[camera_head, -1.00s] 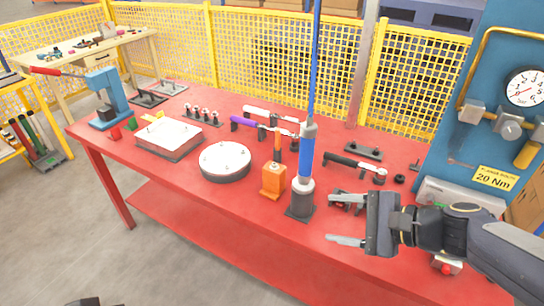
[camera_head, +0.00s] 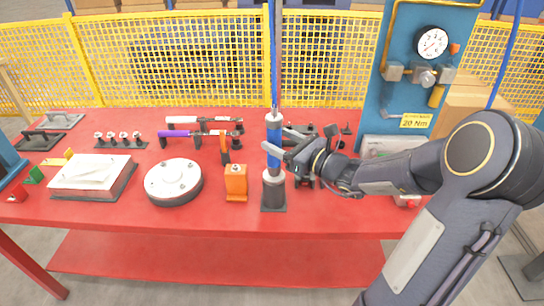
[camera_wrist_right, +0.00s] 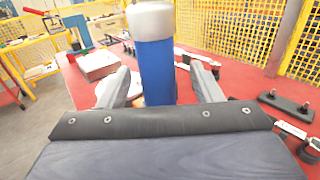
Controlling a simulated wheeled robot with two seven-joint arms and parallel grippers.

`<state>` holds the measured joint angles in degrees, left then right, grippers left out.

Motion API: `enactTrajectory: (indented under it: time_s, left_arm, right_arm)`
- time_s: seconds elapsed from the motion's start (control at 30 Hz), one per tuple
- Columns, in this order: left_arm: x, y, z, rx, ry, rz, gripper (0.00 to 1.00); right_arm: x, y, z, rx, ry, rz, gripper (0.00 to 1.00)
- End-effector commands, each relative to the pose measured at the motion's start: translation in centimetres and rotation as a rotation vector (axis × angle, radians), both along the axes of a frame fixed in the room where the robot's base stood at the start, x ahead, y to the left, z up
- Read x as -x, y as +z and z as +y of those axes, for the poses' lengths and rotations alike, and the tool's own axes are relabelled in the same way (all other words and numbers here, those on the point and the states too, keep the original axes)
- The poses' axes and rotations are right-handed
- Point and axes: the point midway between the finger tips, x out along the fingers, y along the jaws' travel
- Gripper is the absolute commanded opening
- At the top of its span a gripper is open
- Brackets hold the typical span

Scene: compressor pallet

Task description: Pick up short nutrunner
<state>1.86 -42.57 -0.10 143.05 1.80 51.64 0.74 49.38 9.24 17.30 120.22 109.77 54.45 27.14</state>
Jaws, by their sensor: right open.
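The nutrunner (camera_head: 274,134) appears to be the upright blue cylinder with a grey collar, standing in a dark stand (camera_head: 273,193) on the red table. In the right wrist view the blue nutrunner (camera_wrist_right: 156,72) rises between the two fingers, its pale collar near the top. My right gripper (camera_head: 278,141) is open, with one finger on each side of the blue body. A narrow gap shows beside the body, and whether either finger touches it cannot be told. My left gripper is not in view.
An orange stand (camera_head: 236,184) with a tool is close to the left. A round white-topped part (camera_head: 173,181) and a square plate (camera_head: 93,175) lie further left. Purple and white tools (camera_head: 192,133) lie behind. A blue gauge panel (camera_head: 415,75) stands at right.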

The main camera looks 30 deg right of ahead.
Motion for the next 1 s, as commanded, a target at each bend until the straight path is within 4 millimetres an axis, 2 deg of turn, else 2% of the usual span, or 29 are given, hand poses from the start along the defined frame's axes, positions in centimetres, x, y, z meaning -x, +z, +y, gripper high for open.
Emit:
enactTrajectory:
  time_s: [0.23,0.53,0.9,1.0]
  left_arm:
    - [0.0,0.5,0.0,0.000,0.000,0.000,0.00]
    - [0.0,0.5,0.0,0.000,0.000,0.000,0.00]
    - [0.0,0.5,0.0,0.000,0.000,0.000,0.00]
    - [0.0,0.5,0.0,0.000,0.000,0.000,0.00]
  right_arm:
    - [-3.2,0.1,1.5,0.001,0.003,-0.001,0.59]
    - [-3.6,0.0,1.6,0.002,0.001,0.000,0.59]
    - [-3.6,0.0,1.6,0.002,0.001,-0.001,0.11]
    - [-3.6,0.1,1.6,0.002,0.001,-0.001,0.00]
